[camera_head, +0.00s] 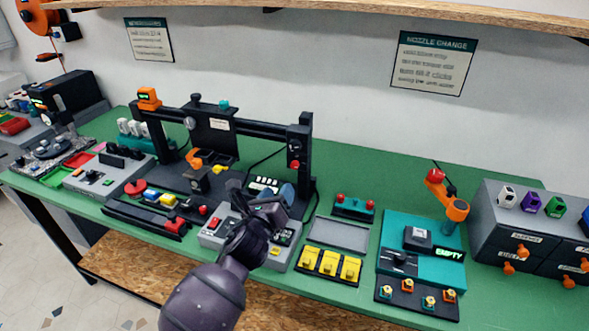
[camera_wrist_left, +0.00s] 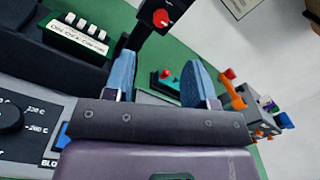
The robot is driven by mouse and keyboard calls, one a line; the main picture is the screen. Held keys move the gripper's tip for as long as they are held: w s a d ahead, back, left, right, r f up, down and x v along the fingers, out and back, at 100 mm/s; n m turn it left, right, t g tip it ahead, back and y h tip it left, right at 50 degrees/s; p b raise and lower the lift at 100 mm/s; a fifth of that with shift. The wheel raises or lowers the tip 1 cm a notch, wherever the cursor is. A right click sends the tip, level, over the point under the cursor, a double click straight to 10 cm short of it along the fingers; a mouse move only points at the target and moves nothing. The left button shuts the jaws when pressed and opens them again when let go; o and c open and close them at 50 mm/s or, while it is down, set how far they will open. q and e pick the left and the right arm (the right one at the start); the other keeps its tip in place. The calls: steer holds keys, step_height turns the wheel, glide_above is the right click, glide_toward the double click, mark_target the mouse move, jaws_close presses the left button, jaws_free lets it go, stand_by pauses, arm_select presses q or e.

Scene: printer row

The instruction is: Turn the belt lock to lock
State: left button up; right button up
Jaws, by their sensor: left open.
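A black block with a round red knob (camera_wrist_left: 161,17), which may be the belt lock, shows at the top of the left wrist view. In the head view a red knob (camera_head: 294,164) sits on the right upright of the black printer frame (camera_head: 250,128). No readable label confirms which part is the belt lock. My left gripper (camera_head: 264,198) is in front of and below that upright, over the grey control panel. In the left wrist view its two blue fingers (camera_wrist_left: 160,68) are apart with nothing held between them. The knob is beyond the fingertips, not touched.
A grey control box (camera_head: 212,236) lies under my left gripper. A black box with white keys (camera_wrist_left: 80,38) stands close by. To the right are a grey tray (camera_head: 339,234), yellow switches (camera_head: 327,263) and a teal station (camera_head: 425,268). Green table shows between them.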

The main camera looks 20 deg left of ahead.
mark_target(294, 167)
arm_select(q)
steer(key=w, duration=1)
steer(key=shift+w+d, duration=0.25)
steer(key=shift+w, duration=0.1)
steer(key=c, duration=0.9)
